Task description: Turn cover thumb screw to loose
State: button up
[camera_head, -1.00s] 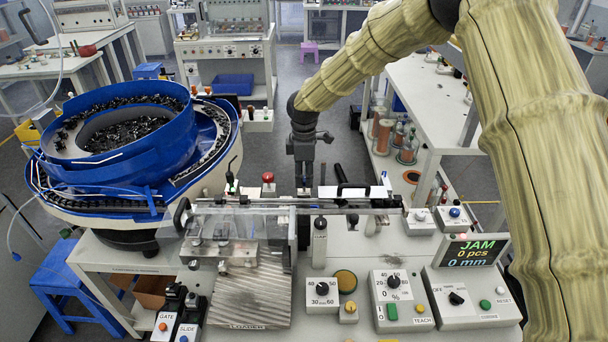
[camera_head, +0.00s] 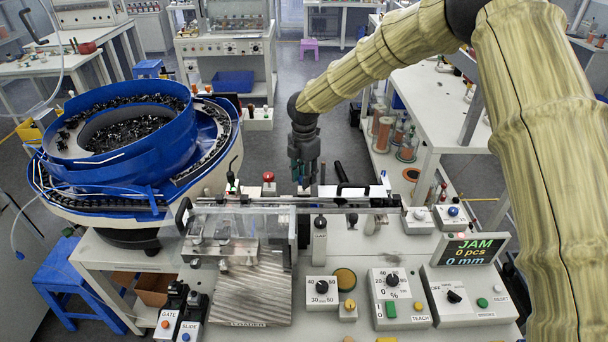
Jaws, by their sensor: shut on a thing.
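My gripper (camera_head: 307,182) points down behind the clear cover (camera_head: 232,222), at the right end of the cover's rail. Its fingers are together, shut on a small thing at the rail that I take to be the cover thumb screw. The fingers hide most of the screw, so its turn position cannot be seen. The display (camera_head: 469,250) on the right reads JAM, 0 pcs, 0 mm.
A blue bowl feeder (camera_head: 125,150) full of dark parts stands at left. Dial boxes (camera_head: 322,289) and a control box (camera_head: 470,298) fill the front table.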

jog(key=shift+w+r, duration=0.1)
dwell(0.3)
jog(key=o, duration=1)
notch_tip(320, 180, up, 12)
jog(key=shift+f, duration=0.1)
dwell(0.4)
